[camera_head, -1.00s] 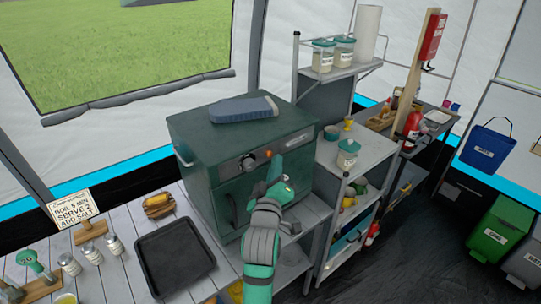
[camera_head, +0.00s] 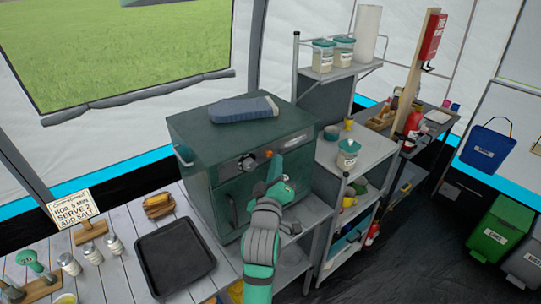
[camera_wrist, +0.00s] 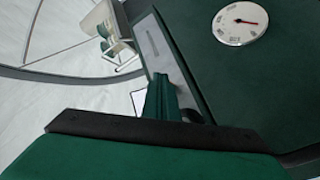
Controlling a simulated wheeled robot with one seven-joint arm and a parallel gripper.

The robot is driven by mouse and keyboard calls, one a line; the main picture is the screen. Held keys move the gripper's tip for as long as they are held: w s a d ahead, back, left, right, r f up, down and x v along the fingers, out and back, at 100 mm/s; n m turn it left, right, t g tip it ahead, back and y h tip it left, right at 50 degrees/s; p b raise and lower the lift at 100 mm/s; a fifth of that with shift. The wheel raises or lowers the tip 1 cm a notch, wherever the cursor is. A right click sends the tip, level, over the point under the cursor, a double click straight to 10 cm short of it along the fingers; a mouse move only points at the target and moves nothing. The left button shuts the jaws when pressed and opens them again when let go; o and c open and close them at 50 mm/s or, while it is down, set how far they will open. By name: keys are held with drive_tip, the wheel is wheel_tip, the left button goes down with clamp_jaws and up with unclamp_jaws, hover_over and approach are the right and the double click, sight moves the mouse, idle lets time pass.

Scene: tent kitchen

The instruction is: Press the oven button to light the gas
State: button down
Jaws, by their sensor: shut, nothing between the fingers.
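The dark green oven (camera_head: 195,130) stands on the grey shelf unit beside the plank table. Its front has a round dial (camera_head: 247,162) and, to the right of it, a small orange button (camera_head: 268,154). My gripper (camera_head: 275,164) is shut and empty, its tip pointing up at the upper right of the oven front, close by the button. I cannot tell whether it touches. In the wrist view my green finger (camera_wrist: 163,98) lies near a pale grey panel strip, with a white gauge with a red needle (camera_wrist: 240,22) on the dark green surface. The button is not clear there.
A blue-grey case (camera_head: 243,109) lies on the oven top. A black tray (camera_head: 174,258), shakers and a sign (camera_head: 72,209) are on the plank table (camera_head: 115,275). The floor farther right is open.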

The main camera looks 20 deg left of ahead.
drive_tip(key=shift+w+a, duration=0.1)
idle(0.5)
drive_tip(key=shift+w+a, duration=0.2)
drive_tip(key=shift+a, duration=0.05)
drive_tip(key=shift+w+a, duration=0.3)
drive_tip(key=shift+a, duration=0.05)
idle(0.8)
drive_tip(key=shift+s+d, duration=0.1)
drive_tip(key=shift+d, duration=0.05)
drive_tip(key=shift+s+d, duration=0.4)
drive_tip(key=shift+d, duration=0.15)
idle(0.4)
drive_tip(key=s+d, duration=0.1)
drive_tip(key=d, duration=0.1)
drive_tip(key=s+d, duration=0.2)
idle(0.4)
drive_tip(key=shift+s+a, duration=0.1)
drive_tip(key=shift+a, duration=0.05)
